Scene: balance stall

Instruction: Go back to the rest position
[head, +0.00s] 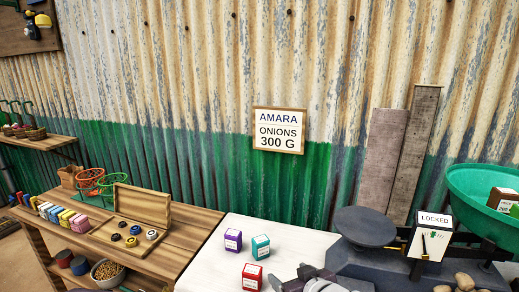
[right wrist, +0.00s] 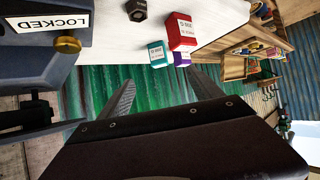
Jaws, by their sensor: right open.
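My right gripper (head: 292,277) shows at the bottom edge of the head view, near the front of the white table top (head: 213,262). In the right wrist view its two fingers (right wrist: 163,78) are apart with nothing between them. Most of my right arm is cut off by the frame. My left gripper is not in either view. A red box (head: 252,277), a purple box (head: 233,240) and a teal box (head: 260,247) stand on the white top, left of and beyond the right gripper.
A balance with a dark pan (head: 365,227), a LOCKED sign (head: 436,221) and a green bowl (head: 484,196) stands at the right. A wooden bench (head: 190,232) with a weight tray is at the left. A dark hexagonal weight (right wrist: 137,10) shows in the right wrist view.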

